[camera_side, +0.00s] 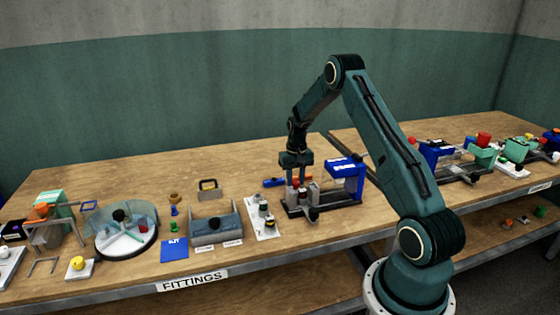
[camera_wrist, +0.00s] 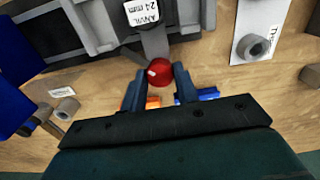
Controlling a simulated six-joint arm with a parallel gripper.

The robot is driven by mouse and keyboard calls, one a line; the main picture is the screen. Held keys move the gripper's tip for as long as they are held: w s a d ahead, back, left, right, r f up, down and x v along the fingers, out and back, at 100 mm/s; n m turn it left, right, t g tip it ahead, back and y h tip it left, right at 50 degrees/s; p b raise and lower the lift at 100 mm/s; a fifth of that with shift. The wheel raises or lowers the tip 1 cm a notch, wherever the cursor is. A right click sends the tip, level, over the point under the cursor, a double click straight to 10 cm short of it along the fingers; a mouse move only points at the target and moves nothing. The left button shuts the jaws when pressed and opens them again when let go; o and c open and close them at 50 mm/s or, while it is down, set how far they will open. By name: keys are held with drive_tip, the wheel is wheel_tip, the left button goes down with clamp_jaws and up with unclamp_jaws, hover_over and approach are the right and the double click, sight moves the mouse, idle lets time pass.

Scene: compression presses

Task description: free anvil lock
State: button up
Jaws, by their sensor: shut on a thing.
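My gripper (camera_side: 298,180) is at the anvil end of the press (camera_side: 325,212), which has a dark grey bed and a blue upright (camera_side: 347,168). In the wrist view the two fingers stand on either side of a round red knob (camera_wrist: 159,73) and are shut on it. The knob is at the end of a grey anvil block (camera_wrist: 154,42), which carries a white label (camera_wrist: 143,11) reading "ANVIL 24 mm".
A white plate (camera_wrist: 262,22) with grey fittings stands close beside the press. Orange (camera_wrist: 153,102) and blue (camera_wrist: 208,93) parts lie near the fingers.

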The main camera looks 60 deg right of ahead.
sight(295, 181)
drive_tip(key=n, duration=0.4)
drive_tip(key=shift+n, duration=0.4)
drive_tip(key=n, duration=0.4)
drive_tip(key=o, duration=1)
drive_tip(key=shift+r, duration=0.15)
wheel_tip(295, 181, up, 14)
drive_tip(key=shift+f, duration=0.15)
